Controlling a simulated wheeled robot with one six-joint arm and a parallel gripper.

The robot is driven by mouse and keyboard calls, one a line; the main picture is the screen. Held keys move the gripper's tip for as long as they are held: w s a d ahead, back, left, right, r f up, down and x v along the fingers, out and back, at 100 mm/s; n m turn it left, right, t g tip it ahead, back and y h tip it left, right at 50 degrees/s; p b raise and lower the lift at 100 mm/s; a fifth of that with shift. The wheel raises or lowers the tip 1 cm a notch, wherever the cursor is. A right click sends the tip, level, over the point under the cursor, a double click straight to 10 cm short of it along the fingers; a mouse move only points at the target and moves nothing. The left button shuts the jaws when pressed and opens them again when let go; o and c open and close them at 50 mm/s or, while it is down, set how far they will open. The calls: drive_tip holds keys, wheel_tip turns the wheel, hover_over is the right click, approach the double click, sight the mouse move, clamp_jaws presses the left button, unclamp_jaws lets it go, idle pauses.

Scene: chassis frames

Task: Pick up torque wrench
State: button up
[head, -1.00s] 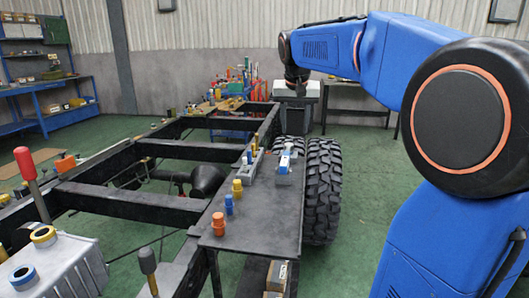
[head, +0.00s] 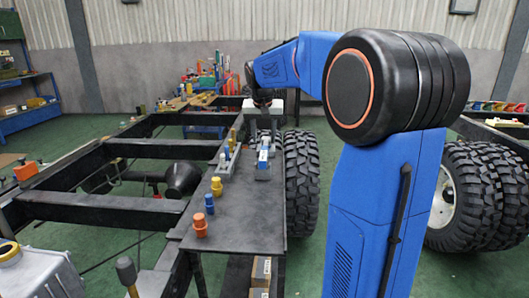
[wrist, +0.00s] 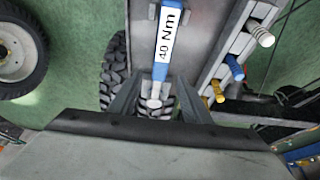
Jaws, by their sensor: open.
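The torque wrench (wrist: 167,35) has a blue body with a white "40 Nm" label and a silver end in the wrist view. In the head view the torque wrench (head: 264,152) lies on a dark plate (head: 245,205) beside the chassis frame. In the wrist view my gripper (wrist: 157,92) is open, with a grey finger on either side of the wrench's silver end. I cannot tell how far above the wrench the fingers are.
A grey rack (wrist: 222,62) with white, blue and yellow handles lies close beside the wrench. Orange (head: 200,224), blue and yellow pieces stand on the near plate. A large tyre (head: 301,185) adjoins the plate's right side.

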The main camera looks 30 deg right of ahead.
sight(264, 148)
drive_tip(key=shift+s+x, duration=0.1)
drive_tip(key=shift+x, duration=1.4)
drive_tip(key=shift+s+x, duration=0.15)
drive_tip(key=shift+x, duration=1.35)
drive_tip(key=shift+a+f, duration=0.1)
drive_tip(key=shift+a, duration=0.05)
clamp_jaws()
